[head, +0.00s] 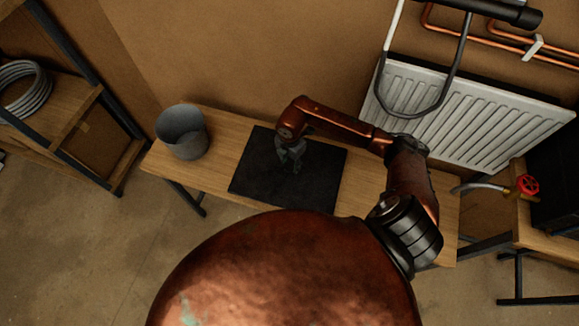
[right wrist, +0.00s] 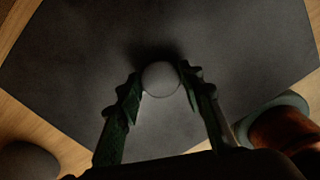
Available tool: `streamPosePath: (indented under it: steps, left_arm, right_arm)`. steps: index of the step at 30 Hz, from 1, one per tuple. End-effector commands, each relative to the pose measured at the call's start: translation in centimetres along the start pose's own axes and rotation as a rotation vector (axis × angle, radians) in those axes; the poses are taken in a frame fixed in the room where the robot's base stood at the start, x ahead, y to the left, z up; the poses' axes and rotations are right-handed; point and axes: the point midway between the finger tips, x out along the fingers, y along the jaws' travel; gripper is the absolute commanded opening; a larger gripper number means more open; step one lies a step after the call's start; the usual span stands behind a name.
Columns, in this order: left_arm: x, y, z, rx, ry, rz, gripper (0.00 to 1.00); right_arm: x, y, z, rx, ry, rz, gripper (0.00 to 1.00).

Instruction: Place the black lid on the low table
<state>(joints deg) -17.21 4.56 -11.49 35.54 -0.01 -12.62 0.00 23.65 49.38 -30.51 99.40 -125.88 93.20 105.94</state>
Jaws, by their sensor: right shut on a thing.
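The black lid (head: 258,182) is a flat dark square plate with a round grey knob (right wrist: 160,78) in its middle. In the head view it appears level over the middle of the low wooden table (head: 225,126). Whether it rests on the top or hangs slightly above it, I cannot tell. My right gripper (head: 293,167) points down at the plate's middle. In the right wrist view its two fingers (right wrist: 160,92) are on either side of the knob, shut on it. My left gripper is out of view.
A grey bucket (head: 182,132) stands on the table's left end. A white radiator (head: 470,115) with copper pipes hangs on the wall at the right. A shelf rack with a coiled hose (head: 27,88) is at the left. A red valve wheel (head: 527,185) is at the right.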

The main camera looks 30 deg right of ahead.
Motion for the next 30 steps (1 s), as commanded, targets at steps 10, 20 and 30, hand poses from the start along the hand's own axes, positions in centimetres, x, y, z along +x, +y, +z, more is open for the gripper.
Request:
streamPosePath:
  steps: [10,20,30]
  left_arm:
    - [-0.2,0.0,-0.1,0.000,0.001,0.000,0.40]
    - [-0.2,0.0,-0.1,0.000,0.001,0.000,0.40]
    - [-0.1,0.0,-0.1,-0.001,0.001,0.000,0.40]
  right_arm:
    - [3.5,0.5,0.0,0.000,0.001,-0.001,0.00]
    - [3.7,0.5,0.1,0.000,-0.001,0.000,0.44]
    - [3.6,0.5,0.1,0.000,-0.001,0.000,0.53]
